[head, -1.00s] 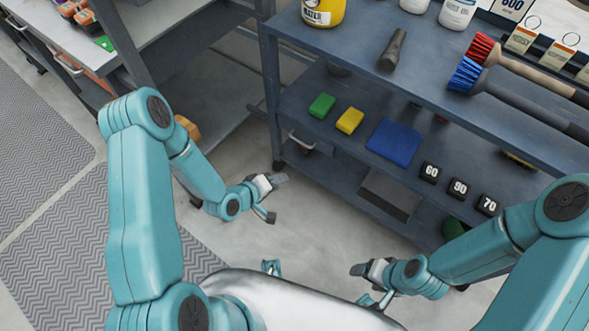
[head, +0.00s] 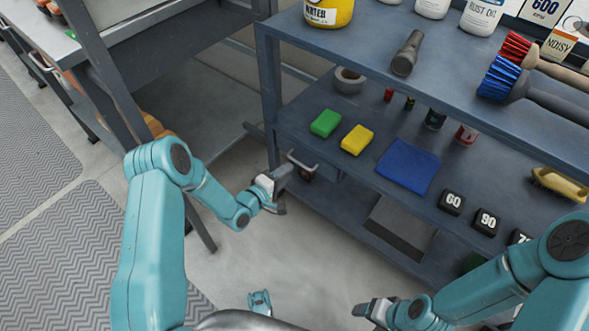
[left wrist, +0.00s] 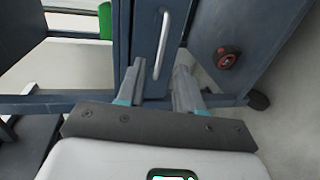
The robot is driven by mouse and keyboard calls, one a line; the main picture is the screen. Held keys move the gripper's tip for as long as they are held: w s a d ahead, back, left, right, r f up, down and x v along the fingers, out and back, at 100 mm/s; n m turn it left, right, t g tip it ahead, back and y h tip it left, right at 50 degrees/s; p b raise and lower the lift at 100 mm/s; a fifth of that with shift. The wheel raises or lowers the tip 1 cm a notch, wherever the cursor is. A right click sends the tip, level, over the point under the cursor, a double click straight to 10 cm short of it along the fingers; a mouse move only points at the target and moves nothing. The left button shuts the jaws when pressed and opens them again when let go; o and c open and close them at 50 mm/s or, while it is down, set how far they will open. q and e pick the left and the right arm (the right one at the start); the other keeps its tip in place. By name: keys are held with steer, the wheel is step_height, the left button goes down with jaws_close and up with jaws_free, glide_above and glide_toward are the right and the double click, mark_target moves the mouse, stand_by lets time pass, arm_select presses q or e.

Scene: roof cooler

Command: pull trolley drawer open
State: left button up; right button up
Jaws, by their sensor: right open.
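The trolley (head: 262,90) is dark blue-grey metal with several shelves. Its drawer, under the middle shelf, has a pale bar handle (head: 301,161), just beyond my left gripper (head: 283,190) in the head view. In the left wrist view the handle (left wrist: 162,45) stands lengthwise on the narrow blue drawer front (left wrist: 145,40). My left gripper (left wrist: 158,83) is open there, its fingers on either side of the handle's line, and nothing is between them. The handle looks ahead of the fingertips. My right gripper (head: 366,308) is open and empty low in the head view, away from the drawer.
The middle shelf holds a green sponge (head: 325,123), a yellow sponge (head: 357,140), a blue cloth (head: 408,166) and black numbered blocks (head: 452,201). Above are a flashlight (head: 408,53) and brushes (head: 500,80). A workbench (head: 105,90) stands left. Floor before the trolley is clear.

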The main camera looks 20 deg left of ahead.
arm_select(q)
steer(key=b+x, duration=0.1)
steer(key=x, duration=0.4)
jaws_close()
stand_by(1.4)
